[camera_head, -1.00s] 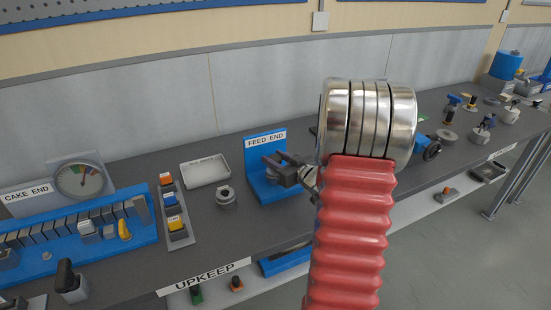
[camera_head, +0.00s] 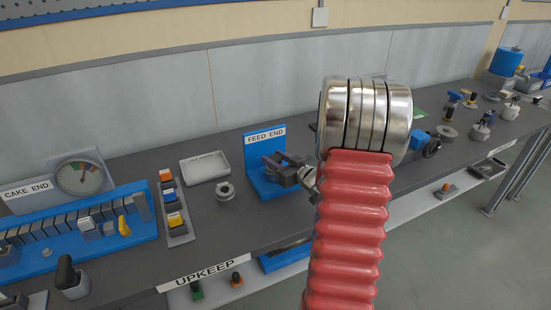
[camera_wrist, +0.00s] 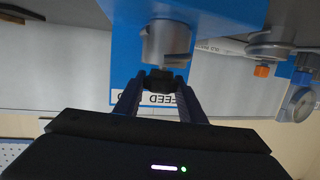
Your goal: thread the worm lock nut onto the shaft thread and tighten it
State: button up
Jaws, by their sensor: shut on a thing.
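My gripper (camera_head: 285,170) is at the blue FEED END bracket (camera_head: 259,186), its fingers pointing at the bracket face. In the wrist view the fingertips (camera_wrist: 160,80) are shut around a small dark piece, which I take to be the worm lock nut (camera_wrist: 160,77); its outline is mostly hidden between the fingers. A grey metal cylinder (camera_wrist: 165,42) stands out from the bracket right in front of the tips, in line with them. The shaft thread itself cannot be made out, nor whether nut and thread touch.
A grey ring-shaped holder (camera_head: 226,193) and a pale tray (camera_head: 204,168) stand left of the bracket. A rack of coloured blocks (camera_head: 175,211) and a dial gauge (camera_head: 79,178) are further left. My red arm sleeve hides part of the bench.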

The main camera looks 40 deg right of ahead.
jog(key=shift+f, duration=0.15)
jog(key=o, duration=1.1)
jog(key=v, duration=1.3)
jog(key=shift+s, duration=0.4)
